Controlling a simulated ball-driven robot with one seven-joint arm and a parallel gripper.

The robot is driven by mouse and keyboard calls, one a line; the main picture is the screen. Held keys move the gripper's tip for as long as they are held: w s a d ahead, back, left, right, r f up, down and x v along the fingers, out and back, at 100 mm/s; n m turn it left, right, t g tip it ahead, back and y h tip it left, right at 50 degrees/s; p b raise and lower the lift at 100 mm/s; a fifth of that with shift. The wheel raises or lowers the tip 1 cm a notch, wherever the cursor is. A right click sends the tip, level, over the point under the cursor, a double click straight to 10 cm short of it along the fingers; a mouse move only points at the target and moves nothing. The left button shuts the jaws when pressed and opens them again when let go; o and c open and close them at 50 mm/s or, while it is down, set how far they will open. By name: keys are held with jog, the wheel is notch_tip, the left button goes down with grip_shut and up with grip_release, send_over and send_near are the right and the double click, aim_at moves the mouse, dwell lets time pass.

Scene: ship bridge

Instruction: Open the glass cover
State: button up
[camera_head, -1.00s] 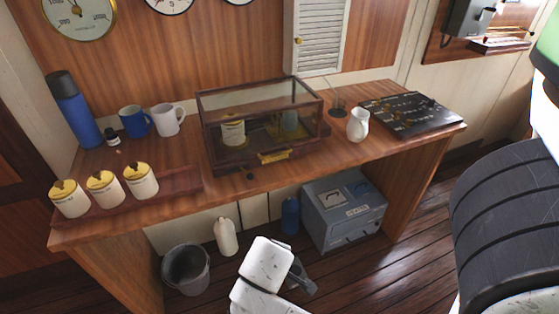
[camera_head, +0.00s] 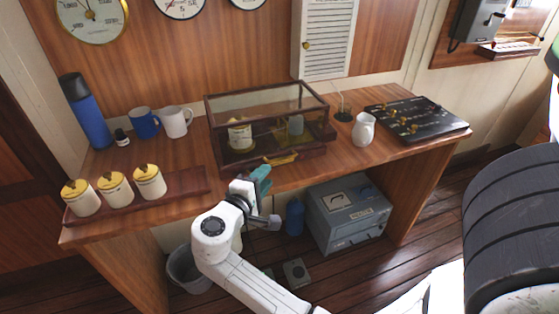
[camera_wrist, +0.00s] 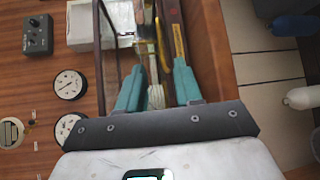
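The glass cover (camera_head: 265,92) is a clear case with a dark wooden frame, standing shut on the desk. Its brass handle (camera_head: 281,160) is at the middle of the front lower edge. My gripper (camera_head: 262,174) has teal fingers and is just in front of the case, slightly left of the handle, and empty. In the wrist view, my gripper (camera_wrist: 158,75) has its fingers spread, with the case's dark frame (camera_wrist: 105,35) beyond them. I cannot tell whether they touch the case.
Three yellow-lidded jars (camera_head: 115,188) stand on a wooden tray at the desk's left. Two mugs (camera_head: 160,122) and a blue flask (camera_head: 86,112) stand behind them. A white jug (camera_head: 363,129) and a black panel (camera_head: 416,117) are at the right. A grey box (camera_head: 346,213) is under the desk.

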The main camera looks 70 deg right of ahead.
jog(key=d, duration=0.3)
jog(key=d+f, duration=0.1)
jog(key=d, duration=0.2)
jog(key=s+d+p, duration=0.1)
jog(key=d, duration=0.2)
jog(key=shift+d+f, duration=0.25)
jog(key=shift+c, duration=0.3)
grip_shut()
